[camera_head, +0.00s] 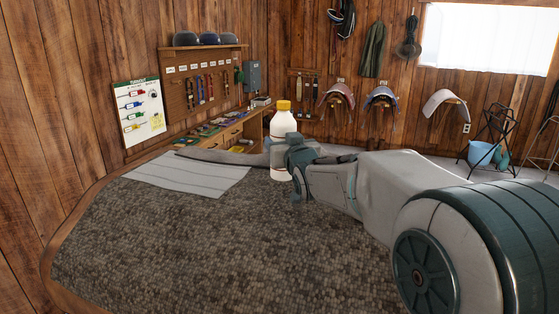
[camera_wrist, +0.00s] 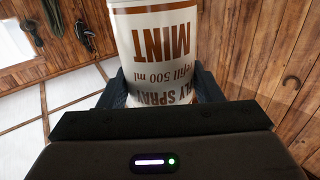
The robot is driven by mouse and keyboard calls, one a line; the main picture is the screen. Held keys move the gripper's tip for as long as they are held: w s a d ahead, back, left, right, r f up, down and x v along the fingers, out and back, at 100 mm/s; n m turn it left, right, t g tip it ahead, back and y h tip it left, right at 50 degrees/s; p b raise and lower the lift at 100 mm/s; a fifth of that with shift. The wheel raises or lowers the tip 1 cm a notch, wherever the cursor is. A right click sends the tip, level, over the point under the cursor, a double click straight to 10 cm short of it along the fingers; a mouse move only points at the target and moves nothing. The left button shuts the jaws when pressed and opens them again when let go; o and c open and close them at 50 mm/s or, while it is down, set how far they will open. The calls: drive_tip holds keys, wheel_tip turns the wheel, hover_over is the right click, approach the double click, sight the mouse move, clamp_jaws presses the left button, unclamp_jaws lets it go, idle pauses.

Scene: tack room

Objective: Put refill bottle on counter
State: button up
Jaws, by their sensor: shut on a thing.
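The refill bottle (camera_head: 283,124) is white with a yellow cap and stands upright in my gripper (camera_head: 284,152) in the head view. In the wrist view the bottle (camera_wrist: 160,45) fills the space between my two fingers, its brown label upside down with "MINT" and "refill 500 ml" readable. My gripper is shut on the bottle's body. A broad surface with a dark pebbled top and wooden rim, seemingly the counter (camera_head: 170,240), spreads across the foreground.
A pale striped cloth or mat (camera_head: 190,175) lies on the surface's far left part. Behind stands a wooden bench (camera_head: 232,133) with small items on top. The front middle of the surface is bare.

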drive_tip(key=shift+a+f, duration=0.15)
drive_tip(key=shift+a, duration=0.3)
wheel_tip(320, 180, down, 4)
drive_tip(key=shift+r+p, duration=0.1)
drive_tip(key=shift+p, duration=0.55)
drive_tip(key=shift+f, duration=0.3)
drive_tip(key=o, duration=1)
drive_tip(key=shift+f+b, duration=0.1)
drive_tip(key=shift+b, duration=0.25)
drive_tip(key=shift+c, duration=0.2)
drive_tip(key=o, duration=0.4)
